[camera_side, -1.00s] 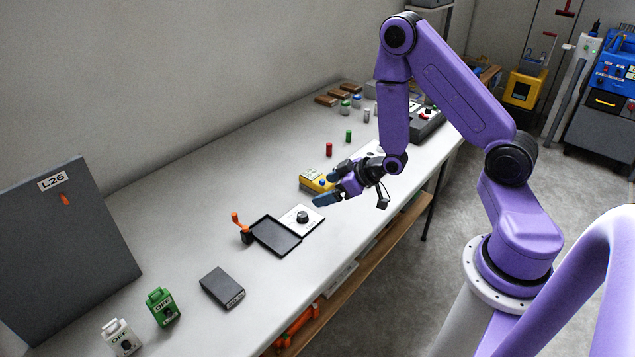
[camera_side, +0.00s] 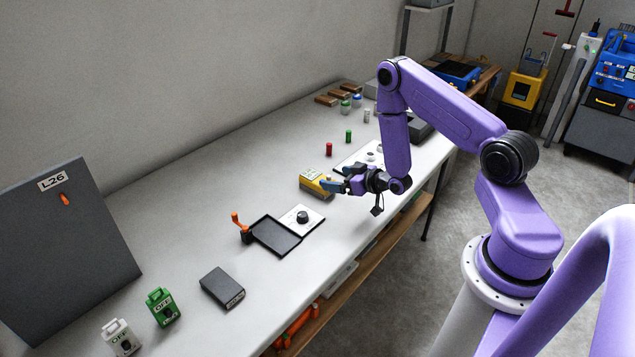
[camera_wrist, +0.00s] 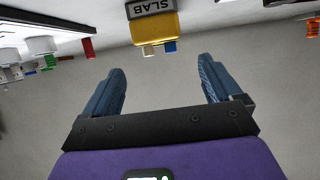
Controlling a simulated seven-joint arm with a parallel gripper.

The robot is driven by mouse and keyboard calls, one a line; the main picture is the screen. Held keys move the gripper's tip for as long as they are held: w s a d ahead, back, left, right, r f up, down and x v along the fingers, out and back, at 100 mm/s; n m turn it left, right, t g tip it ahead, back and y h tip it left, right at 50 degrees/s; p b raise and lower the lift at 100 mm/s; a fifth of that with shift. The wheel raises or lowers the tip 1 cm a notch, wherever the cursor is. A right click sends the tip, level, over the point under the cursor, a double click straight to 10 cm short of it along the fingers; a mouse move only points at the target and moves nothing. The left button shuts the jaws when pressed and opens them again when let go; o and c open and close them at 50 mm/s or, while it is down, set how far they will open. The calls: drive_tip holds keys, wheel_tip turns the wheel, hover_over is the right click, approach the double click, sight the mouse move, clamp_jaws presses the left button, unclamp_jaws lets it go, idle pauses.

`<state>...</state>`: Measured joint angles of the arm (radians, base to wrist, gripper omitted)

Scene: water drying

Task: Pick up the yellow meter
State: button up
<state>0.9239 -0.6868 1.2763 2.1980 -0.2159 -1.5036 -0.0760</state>
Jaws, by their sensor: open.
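A white dial plate (camera_side: 303,218) and a black tray (camera_side: 276,236) lie left of the meter. A red cylinder (camera_side: 329,149) and a green cylinder (camera_side: 348,136) stand behind it. A dark box (camera_side: 222,287) lies farther left. The table between these things is clear.

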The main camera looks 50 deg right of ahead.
sight(312, 175)
drive_tip(key=x, duration=0.5)
drive_tip(key=shift+w, duration=0.1)
drive_tip(key=shift+x, duration=2.75)
drive_tip(key=shift+r, duration=0.1)
drive_tip(key=shift+c, duration=0.3)
drive_tip(key=c, duration=1.3)
drive_tip(key=shift+r, duration=0.1)
drive_tip(key=shift+w+r, duration=0.1)
drive_tip(key=shift+r, duration=0.05)
